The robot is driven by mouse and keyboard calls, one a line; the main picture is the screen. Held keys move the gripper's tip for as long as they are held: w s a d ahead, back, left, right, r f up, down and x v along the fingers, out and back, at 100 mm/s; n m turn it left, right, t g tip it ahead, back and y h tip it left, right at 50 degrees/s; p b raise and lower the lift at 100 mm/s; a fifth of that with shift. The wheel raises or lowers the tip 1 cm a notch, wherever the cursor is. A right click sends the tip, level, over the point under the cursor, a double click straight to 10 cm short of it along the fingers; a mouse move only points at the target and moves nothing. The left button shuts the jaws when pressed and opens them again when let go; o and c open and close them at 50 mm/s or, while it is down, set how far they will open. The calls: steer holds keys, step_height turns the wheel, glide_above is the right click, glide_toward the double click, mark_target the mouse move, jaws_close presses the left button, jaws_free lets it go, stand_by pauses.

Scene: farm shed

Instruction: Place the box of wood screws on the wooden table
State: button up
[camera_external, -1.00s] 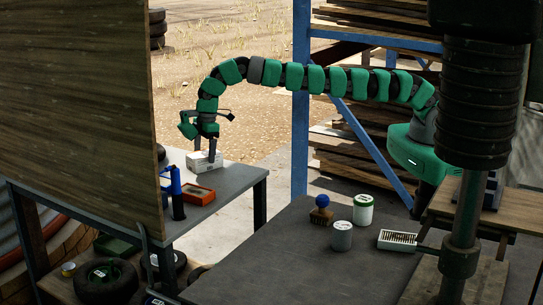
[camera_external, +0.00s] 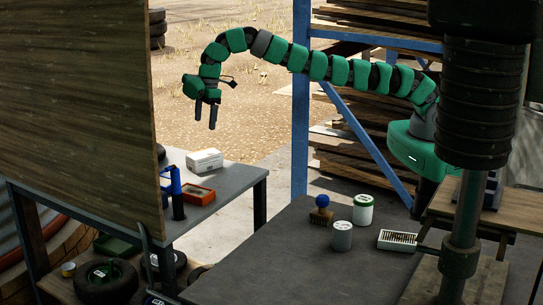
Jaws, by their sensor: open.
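A small white closed box (camera_external: 205,160), which looks like the box of wood screws, lies flat on the grey-topped table (camera_external: 236,182) at the left, near its back edge. Its label is too small to read. My gripper (camera_external: 205,123) is open and empty, pointing down in the air above the white box, clear of it. I cannot tell from its grey top whether this table is the wooden one. A white tray-like box (camera_external: 398,240) with a patterned top lies on the dark table (camera_external: 300,262) in the middle.
An orange-red tray (camera_external: 199,195) and a blue-and-black tool (camera_external: 174,192) are in front of the white box. A blue-knobbed brush (camera_external: 321,210), a grey can (camera_external: 342,236) and a green-lidded can (camera_external: 363,209) stand on the dark table. A large wooden panel (camera_external: 80,110) hides the left.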

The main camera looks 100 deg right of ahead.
steer(key=s+a+r+m+t, duration=0.1)
steer(key=s+a+r+t, duration=0.15)
steer(key=r, duration=0.95)
steer(key=s+a+r+t, duration=0.15)
steer(key=a+r, duration=0.25)
steer(key=r, duration=0.7)
steer(key=s+a+r+m+t, duration=0.1)
steer(key=s+a+r+t, duration=0.15)
steer(key=r, duration=0.95)
steer(key=s+a+r+t, duration=0.3)
steer(key=s+a+r, duration=0.1)
steer(key=s+r, duration=0.6)
steer(key=s+a+r+m+t, duration=0.1)
steer(key=s+a+r+t, duration=0.3)
steer(key=s+r, duration=0.7)
steer(key=s, duration=0.4)
steer(key=shift+s+a+m, duration=0.2)
steer(key=shift+a+m, duration=0.05)
steer(key=shift+m, duration=0.05)
steer(key=shift+o, duration=1.3)
